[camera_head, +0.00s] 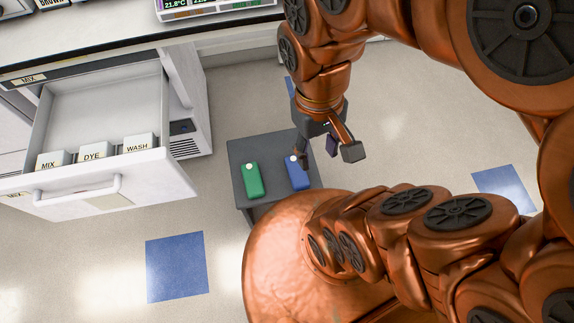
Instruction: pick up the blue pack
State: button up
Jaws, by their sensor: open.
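The blue pack (298,175) lies on a small dark grey table (243,153), to the right of a green pack (253,181). It has a white round spot at its far end. My gripper (328,155) points down with its fingers spread apart and nothing between them. It appears above and slightly right of the blue pack, near its far end. One finger overlaps the pack's far edge in the picture. I cannot tell the height between them.
An open white drawer (110,184) at left holds boxes marked MIX, DYE and WASH. A counter (130,33) with a device (215,8) runs along the back. A blue floor tile (177,267) lies in front.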

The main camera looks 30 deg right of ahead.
aim_at(299, 178)
jog(key=u, duration=2.5)
jog(key=k, duration=1.6)
jog(key=u, duration=1)
